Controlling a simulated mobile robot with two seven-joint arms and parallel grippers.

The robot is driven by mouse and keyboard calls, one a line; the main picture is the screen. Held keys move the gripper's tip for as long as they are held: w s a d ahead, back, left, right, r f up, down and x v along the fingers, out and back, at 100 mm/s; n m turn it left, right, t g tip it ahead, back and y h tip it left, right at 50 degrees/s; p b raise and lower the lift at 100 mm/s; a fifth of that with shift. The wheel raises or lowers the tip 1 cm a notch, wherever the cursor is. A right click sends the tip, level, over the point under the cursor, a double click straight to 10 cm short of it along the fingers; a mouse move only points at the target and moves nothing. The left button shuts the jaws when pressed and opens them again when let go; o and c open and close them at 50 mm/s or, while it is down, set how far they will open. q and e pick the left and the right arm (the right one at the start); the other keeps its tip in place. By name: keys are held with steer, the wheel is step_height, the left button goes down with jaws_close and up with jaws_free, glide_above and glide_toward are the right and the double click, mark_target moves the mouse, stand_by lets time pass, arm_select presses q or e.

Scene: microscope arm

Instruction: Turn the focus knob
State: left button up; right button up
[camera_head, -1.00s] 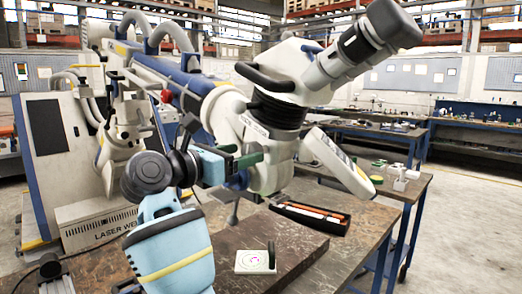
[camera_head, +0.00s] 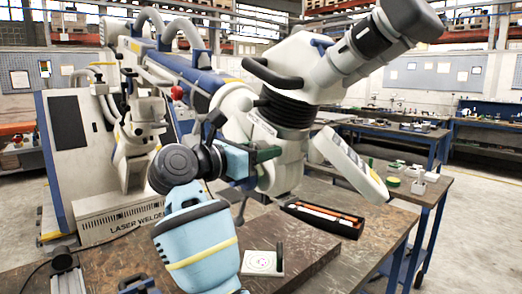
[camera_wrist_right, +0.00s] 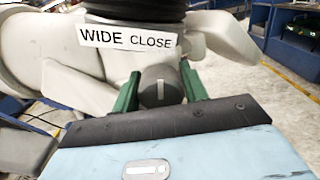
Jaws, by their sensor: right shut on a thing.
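The microscope (camera_head: 285,110) is a white and grey head with black bellows and an eyepiece tilted to the upper right. In the right wrist view, the focus knob (camera_wrist_right: 160,88) is dark grey and round, with a white line standing nearly upright. It sits below a "WIDE CLOSE" label (camera_wrist_right: 127,38). My right gripper (camera_head: 265,155) has green fingers and reaches the side of the microscope head. In the wrist view its fingers (camera_wrist_right: 160,92) stand on both sides of the knob, shut on it. In the head view the knob is hidden. My left gripper is in neither view.
A thick dark block (camera_head: 308,252) on the workbench carries a white card (camera_head: 262,262). A black tray with rods (camera_head: 325,216) lies behind it. The white angled panel (camera_head: 350,165) hangs right of the gripper. A laser welder cabinet (camera_head: 75,140) stands at the left.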

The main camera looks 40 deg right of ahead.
steer(key=c, duration=0.4)
steer(key=shift+o, duration=0.2)
steer(key=shift+f+m+b, duration=0.15)
steer(key=shift+m+b, duration=0.5)
steer(key=shift+m, duration=0.05)
steer(key=m+b, duration=0.2)
steer(key=shift+m, duration=0.4)
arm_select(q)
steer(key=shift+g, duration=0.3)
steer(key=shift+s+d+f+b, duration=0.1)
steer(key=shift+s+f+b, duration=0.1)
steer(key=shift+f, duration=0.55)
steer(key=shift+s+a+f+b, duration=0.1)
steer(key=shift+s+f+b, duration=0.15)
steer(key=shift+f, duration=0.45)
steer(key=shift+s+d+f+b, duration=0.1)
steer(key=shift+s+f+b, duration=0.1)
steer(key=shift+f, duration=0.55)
arm_select(e)
steer(key=shift+s+m, duration=0.1)
steer(key=shift+m, duration=1.2)
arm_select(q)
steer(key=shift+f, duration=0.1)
arm_select(e)
steer(key=o, duration=1)
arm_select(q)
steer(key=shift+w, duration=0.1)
